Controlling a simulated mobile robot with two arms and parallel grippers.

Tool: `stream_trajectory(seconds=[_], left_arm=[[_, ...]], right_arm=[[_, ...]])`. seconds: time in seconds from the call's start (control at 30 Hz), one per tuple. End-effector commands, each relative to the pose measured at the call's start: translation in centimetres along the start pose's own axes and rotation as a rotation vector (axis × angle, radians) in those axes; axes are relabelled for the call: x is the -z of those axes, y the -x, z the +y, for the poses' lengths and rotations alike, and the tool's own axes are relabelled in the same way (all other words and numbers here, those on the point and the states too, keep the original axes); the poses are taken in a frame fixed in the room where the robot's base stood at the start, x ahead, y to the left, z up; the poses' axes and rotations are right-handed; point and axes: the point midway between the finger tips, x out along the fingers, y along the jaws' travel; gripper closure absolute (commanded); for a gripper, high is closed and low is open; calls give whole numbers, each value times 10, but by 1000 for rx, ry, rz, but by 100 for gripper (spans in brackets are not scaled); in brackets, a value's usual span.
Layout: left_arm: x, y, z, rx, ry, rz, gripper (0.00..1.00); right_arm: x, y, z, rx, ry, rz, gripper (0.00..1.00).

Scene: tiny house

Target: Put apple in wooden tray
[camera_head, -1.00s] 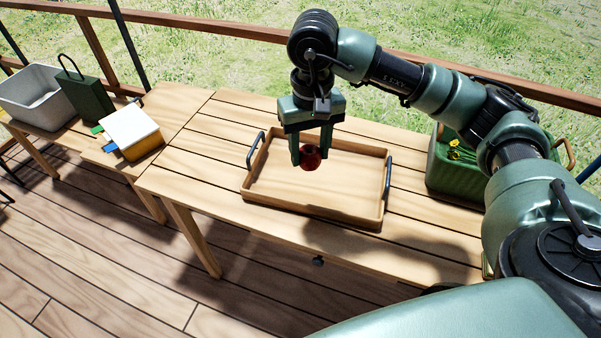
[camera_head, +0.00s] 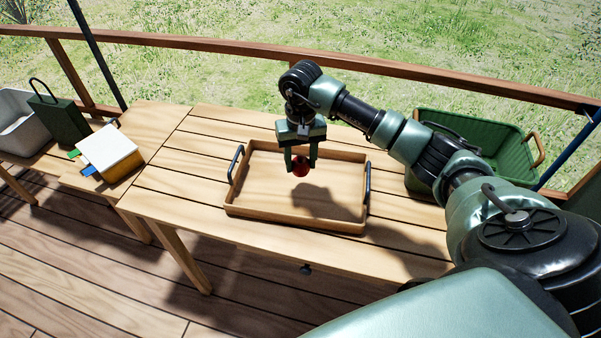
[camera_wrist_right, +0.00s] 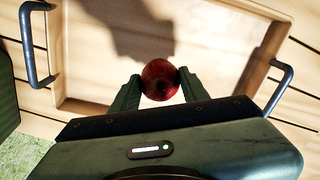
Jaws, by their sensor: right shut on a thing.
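The red apple (camera_head: 300,167) is held between the fingertips of my right gripper (camera_head: 301,165), over the wooden tray (camera_head: 250,211). In the right wrist view the apple (camera_wrist_right: 160,79) sits between the two fingers of my right gripper (camera_wrist_right: 155,88), with the tray floor (camera_wrist_right: 205,60) beneath it. I cannot tell how far the apple is above the tray floor. The tray lies on the slatted wooden table, with a dark handle at each end, and its inside looks empty. My left gripper is not in view.
A green crate (camera_head: 500,135) with wooden handles stands to the right of the tray. At the left are a white and yellow box (camera_head: 109,153), a dark green box (camera_head: 58,121) and a grey bin (camera_head: 18,125). A wooden railing (camera_head: 430,72) runs behind the table.

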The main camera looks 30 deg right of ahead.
Motion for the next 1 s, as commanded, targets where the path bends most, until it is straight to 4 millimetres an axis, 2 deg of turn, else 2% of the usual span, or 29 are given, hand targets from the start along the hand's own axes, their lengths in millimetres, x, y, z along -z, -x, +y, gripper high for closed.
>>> stream_trajectory(seconds=[0.27,0.5,0.87,0.9,0.97,1.0], left_arm=[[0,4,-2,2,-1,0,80],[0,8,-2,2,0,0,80],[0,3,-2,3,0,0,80],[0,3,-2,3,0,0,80],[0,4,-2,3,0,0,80],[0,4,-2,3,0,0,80]], right_arm=[[0,-22,0,1,-1,-2,95],[0,-55,0,1,0,-1,95],[1,-60,0,0,0,2,95],[1,-60,0,0,0,2,52],[0,-59,0,0,0,1,36],[0,-59,0,0,0,1,33]])
